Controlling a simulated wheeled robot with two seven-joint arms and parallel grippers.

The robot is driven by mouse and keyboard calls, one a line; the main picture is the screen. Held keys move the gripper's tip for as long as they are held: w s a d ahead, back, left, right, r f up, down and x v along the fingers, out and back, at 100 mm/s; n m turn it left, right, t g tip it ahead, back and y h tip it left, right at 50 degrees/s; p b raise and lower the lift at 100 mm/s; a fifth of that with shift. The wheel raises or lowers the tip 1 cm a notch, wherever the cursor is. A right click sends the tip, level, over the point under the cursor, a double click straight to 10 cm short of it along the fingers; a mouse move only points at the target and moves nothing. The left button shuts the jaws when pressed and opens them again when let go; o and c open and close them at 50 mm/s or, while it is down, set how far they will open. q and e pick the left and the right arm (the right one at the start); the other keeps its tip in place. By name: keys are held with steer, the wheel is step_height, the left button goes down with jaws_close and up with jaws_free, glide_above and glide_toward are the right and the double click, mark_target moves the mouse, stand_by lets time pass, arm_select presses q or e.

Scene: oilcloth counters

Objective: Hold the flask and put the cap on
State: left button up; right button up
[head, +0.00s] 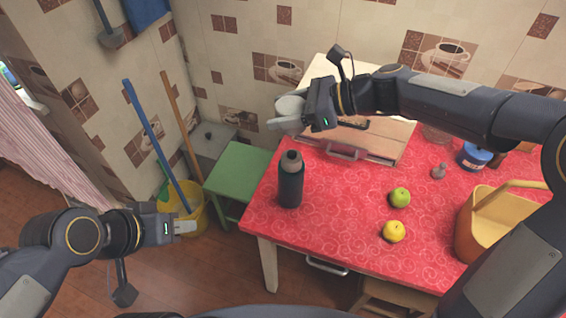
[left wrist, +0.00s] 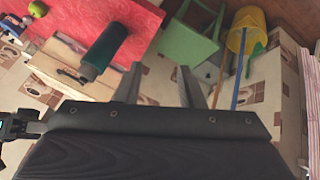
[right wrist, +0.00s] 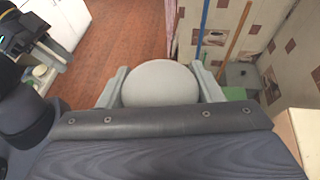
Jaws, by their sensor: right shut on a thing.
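The flask (head: 290,184) stands upright near the left end of the red table, dark with a grey-brown neck. It also shows in the left wrist view (left wrist: 104,46). The cap (right wrist: 160,84), a pale grey round piece, is held between the fingers of my right gripper (right wrist: 160,90). In the head view, the cap (head: 291,104) is above the table's back left part, behind and higher than the flask. My left gripper (head: 188,227) is open and empty, left of the table and apart from the flask. Its fingers (left wrist: 158,88) are spread in the left wrist view.
A green apple (head: 400,197) and a yellow fruit (head: 393,231) lie right of the flask. A yellow basket (head: 478,243) and a blue-lidded jar (head: 474,156) are further right. A wooden box (head: 374,141) is behind. A green stool (head: 238,167) and yellow bucket (head: 190,222) stand left.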

arm_select(q)
steer(key=o, duration=0.7)
steer(key=w+f+m, duration=0.1)
steer(key=w, duration=0.1)
steer(key=w+f+m, duration=0.1)
steer(key=w, duration=0.2)
steer(key=w+d+f+t, duration=0.1)
steer(key=w+f, duration=0.1)
steer(key=shift+w+m+y, duration=0.35)
steer(key=shift+m+y, duration=0.05)
steer(key=o, duration=0.4)
steer(key=w, duration=0.1)
steer(key=w+d+f+m, duration=0.1)
steer(key=w+d+f+m+t, duration=0.1)
steer(key=shift+w+f+h, duration=0.25)
steer(key=shift+w+h, duration=0.05)
steer(key=shift+h, duration=0.1)
steer(key=m+t+h, duration=0.3)
steer(key=t+h, duration=0.3)
steer(key=t, duration=0.1)
glide_toward(295, 166)
step_height(295, 166, down, 5)
steer(key=w, duration=0.2)
steer(key=shift+n, duration=0.3)
steer(key=x, duration=1.1)
steer(key=shift+w+a+r, duration=0.15)
steer(key=shift+w+a, duration=0.05)
steer(key=shift+w, duration=0.25)
